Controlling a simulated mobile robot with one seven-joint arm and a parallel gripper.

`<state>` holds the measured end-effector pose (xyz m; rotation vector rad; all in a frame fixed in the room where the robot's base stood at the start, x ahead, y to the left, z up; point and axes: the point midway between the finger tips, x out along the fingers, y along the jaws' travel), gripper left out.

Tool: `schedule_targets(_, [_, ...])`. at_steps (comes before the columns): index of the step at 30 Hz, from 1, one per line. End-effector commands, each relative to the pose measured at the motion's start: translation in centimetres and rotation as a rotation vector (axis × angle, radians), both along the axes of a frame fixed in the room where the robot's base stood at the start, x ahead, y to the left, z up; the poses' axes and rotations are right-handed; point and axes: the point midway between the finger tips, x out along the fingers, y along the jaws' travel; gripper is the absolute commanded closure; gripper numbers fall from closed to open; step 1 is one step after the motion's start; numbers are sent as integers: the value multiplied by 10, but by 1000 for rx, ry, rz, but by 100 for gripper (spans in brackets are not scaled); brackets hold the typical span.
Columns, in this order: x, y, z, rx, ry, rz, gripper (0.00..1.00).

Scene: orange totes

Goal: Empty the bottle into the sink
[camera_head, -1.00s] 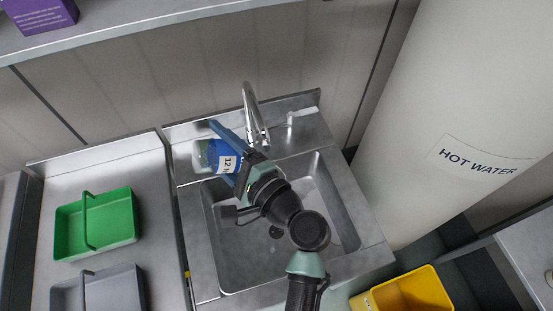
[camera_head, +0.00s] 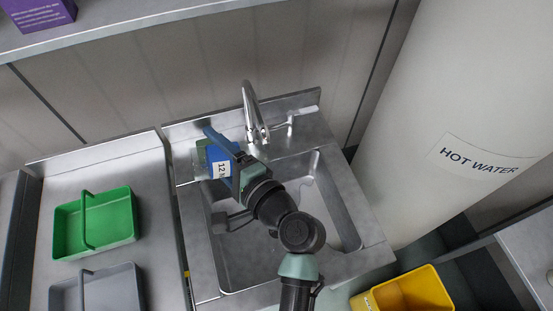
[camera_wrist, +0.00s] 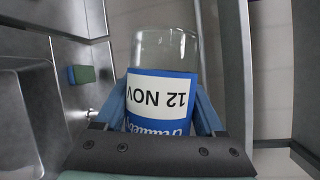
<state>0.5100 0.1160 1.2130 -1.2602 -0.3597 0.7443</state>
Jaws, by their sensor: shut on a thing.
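The bottle (camera_head: 201,158) is clear glass with a blue and white label. In the head view it is at the back left corner of the sink (camera_head: 349,228), over the rim rather than the basin. The wrist view shows the bottle (camera_wrist: 164,48) between the fingers of my gripper (camera_wrist: 160,104), with "12 NOV" upside down on its label. My gripper is shut on it around the label. One blue finger shows in the head view; the other is mostly hidden. I cannot tell whether there is liquid inside. The bottle's other end is hidden behind my gripper.
A chrome tap (camera_head: 250,108) stands at the sink's back, just right of my gripper. A green sponge (camera_wrist: 80,74) shows in the wrist view. A green basket (camera_head: 118,220) and grey basket (camera_head: 127,288) are left. A yellow bin (camera_head: 415,292) and white hot water tank (camera_head: 430,100) are right.

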Motion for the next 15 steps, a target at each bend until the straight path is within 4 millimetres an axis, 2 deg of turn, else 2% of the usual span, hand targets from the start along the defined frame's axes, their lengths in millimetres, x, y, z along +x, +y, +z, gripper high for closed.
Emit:
schedule_targets(11, [-2, 5, -40, -371, -126, 1, 86])
schedule_targets(15, [-6, 15, -51, -510, -170, 5, 86])
